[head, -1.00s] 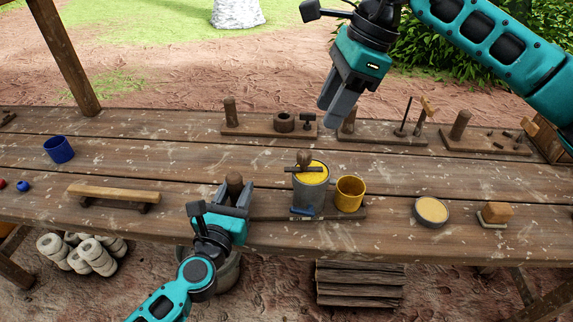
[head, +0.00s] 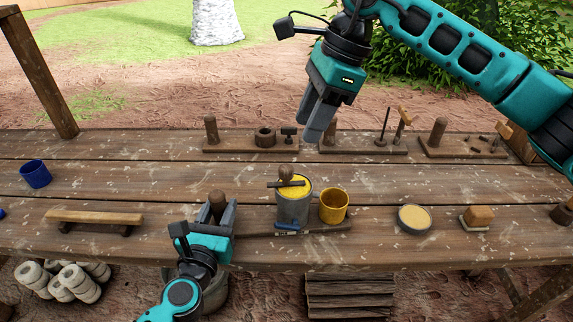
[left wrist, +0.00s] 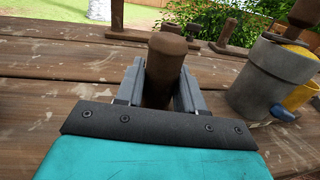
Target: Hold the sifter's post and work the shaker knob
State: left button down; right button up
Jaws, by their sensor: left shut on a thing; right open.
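The sifter stands on a wooden base board (head: 262,235) near the front of the table. It has a grey can (head: 293,210) with yellow material on top, and a dark round shaker knob (head: 286,172) on a crossbar. The brown wooden post (head: 218,197) stands at the board's left end; its rounded top also shows in the left wrist view (left wrist: 166,58). My left gripper (head: 216,212) is shut on the post, one finger on each side. My right gripper (head: 315,130) is open and empty, in the air above and behind the knob.
A yellow mug (head: 334,207) stands right of the can. A round dish (head: 414,218) and a block (head: 479,217) lie further right. A wooden rail (head: 95,217) and blue cup (head: 36,175) are left. Boards with pegs and tools (head: 250,145) line the back edge.

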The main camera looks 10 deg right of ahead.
aim_at(287, 167)
jog(key=shift+o, duration=1.1)
jog(key=shift+s, duration=0.1)
jog(key=a+f+m, duration=0.1)
jog(key=f, duration=0.2)
jog(key=a+f+m, duration=0.1)
jog(key=f, duration=0.3)
jog(key=a+f+m+t, duration=0.1)
jog(key=a+f+m, duration=0.1)
jog(key=f, duration=0.1)
jog(key=shift+f, duration=0.3)
grip_shut()
